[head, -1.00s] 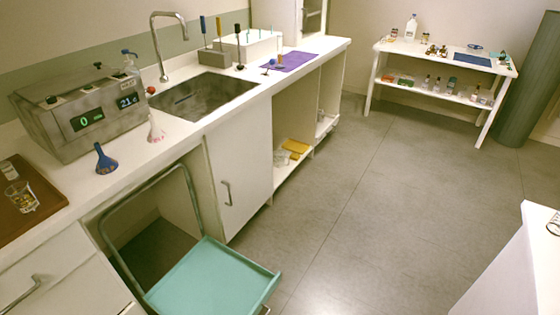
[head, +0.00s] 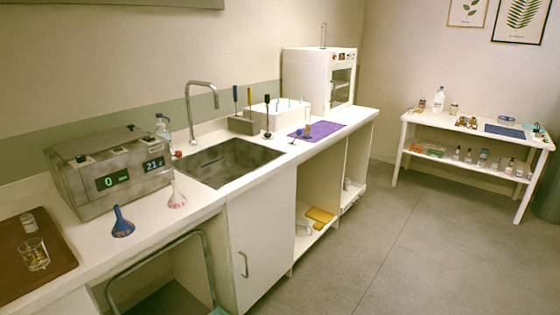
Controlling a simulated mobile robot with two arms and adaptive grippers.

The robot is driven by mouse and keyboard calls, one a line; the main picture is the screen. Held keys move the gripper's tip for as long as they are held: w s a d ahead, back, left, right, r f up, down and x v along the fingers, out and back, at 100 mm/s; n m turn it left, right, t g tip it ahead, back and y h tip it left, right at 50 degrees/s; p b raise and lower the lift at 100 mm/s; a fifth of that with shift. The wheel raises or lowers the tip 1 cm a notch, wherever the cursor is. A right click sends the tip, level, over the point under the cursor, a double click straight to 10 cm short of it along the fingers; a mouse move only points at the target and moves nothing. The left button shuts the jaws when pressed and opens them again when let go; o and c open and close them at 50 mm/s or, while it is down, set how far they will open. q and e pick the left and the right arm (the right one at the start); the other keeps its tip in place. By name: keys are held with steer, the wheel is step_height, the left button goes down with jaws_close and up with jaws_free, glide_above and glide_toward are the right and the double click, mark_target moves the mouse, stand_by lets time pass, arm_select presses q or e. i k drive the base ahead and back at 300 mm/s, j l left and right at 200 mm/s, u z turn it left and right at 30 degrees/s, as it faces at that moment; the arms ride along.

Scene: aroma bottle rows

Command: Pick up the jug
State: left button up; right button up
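I cannot make out for certain which thing is the jug. A small clear glass vessel (head: 34,255) with amber markings or contents stands on the brown tray (head: 62,262) at the far left. A whitish vessel (head: 304,228), too small to identify, stands on the low shelf under the counter, beside a yellow item (head: 320,216). Neither of my grippers shows in the head view.
The counter (head: 98,233) holds a grey device (head: 112,172), blue funnel (head: 122,222), sink (head: 225,160), purple mat (head: 328,129) and white cabinet (head: 312,75). A trolley handle (head: 207,265) stands before it. A white shelf table (head: 470,129) is at right. The floor (head: 400,255) between is clear.

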mark_target(302, 224)
steer(key=i+l+z, duration=0.35)
steer(key=i, duration=0.2)
steer(key=i+l+z, duration=0.2)
steer(key=i+z, duration=0.15)
steer(key=i, duration=0.2)
steer(key=i+z, duration=0.3)
steer(key=i, duration=0.3)
steer(key=i+l+u, duration=0.15)
steer(key=i+u, duration=0.15)
steer(key=i, duration=0.3)
steer(key=i+l+u, duration=0.3)
steer(key=i, duration=0.25)
steer(key=i+l+u, duration=0.3)
steer(key=i, duration=0.25)
